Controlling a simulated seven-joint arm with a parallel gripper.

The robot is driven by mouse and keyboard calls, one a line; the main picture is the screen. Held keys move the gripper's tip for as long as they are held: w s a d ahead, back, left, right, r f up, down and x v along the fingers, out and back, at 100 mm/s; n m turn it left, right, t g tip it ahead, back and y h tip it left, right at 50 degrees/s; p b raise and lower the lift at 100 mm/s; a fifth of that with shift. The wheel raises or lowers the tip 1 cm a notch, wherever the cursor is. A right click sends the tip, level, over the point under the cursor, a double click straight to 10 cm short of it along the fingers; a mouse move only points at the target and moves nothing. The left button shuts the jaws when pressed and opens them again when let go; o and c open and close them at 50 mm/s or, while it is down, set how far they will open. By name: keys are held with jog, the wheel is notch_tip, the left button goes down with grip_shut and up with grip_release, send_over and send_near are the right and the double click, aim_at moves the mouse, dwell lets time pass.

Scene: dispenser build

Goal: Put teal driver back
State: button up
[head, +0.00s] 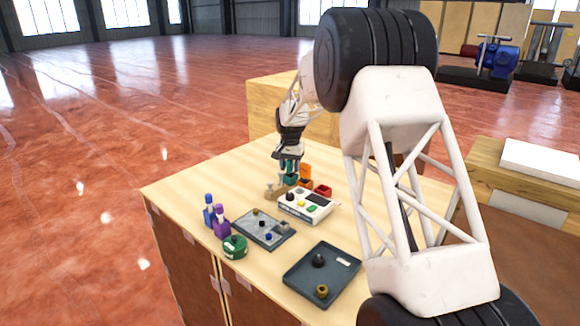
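The teal driver (290,179) is at the far side of the wooden table, directly under my gripper (289,160). My gripper points down, with its fingertips at the driver's upper part. The fingers and the teal parts overlap at this small size, so I cannot tell whether the fingers are closed on it or apart. I also cannot tell whether the driver's lower end touches the table or a holder. An orange driver (305,173) stands close by on the right. A blue driver (209,212) and a purple driver (221,221) stand upright near the left edge.
A tan block (274,191), a red open box (322,190) and a white button device (322,211) crowd the gripper area. Nearer are a grey tray (247,229) with small parts, a green round container (235,247) and a dark tray (303,277).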

jog(key=shift+r, duration=0.1)
notch_tip(320, 180, up, 12)
jog(key=shift+r, duration=0.1)
dwell(0.9)
dwell(0.5)
jog(key=shift+s+d+r, duration=0.15)
jog(key=shift+s+r, duration=0.1)
jog(key=shift+s, duration=0.2)
jog(key=s+d+r+n, duration=0.1)
jog(key=s+d+r, duration=0.15)
jog(key=s, duration=0.85)
jog(key=s+d+r+t, duration=0.15)
jog(key=s+r, duration=0.25)
jog(key=s, duration=0.7)
jog(key=s+d+r+n, duration=0.1)
jog(key=s+d+r, duration=0.2)
jog(key=s, duration=0.7)
jog(key=s+d+f, duration=0.1)
jog(key=s+f, duration=0.2)
jog(key=s, duration=0.7)
jog(key=s+f+n, duration=0.1)
jog(key=s+f, duration=0.2)
jog(key=s, duration=0.8)
jog(key=s+d+f+n+t, duration=0.1)
jog(key=s+f, duration=0.3)
jog(key=s, duration=0.7)
jog(key=shift+d, duration=0.35)
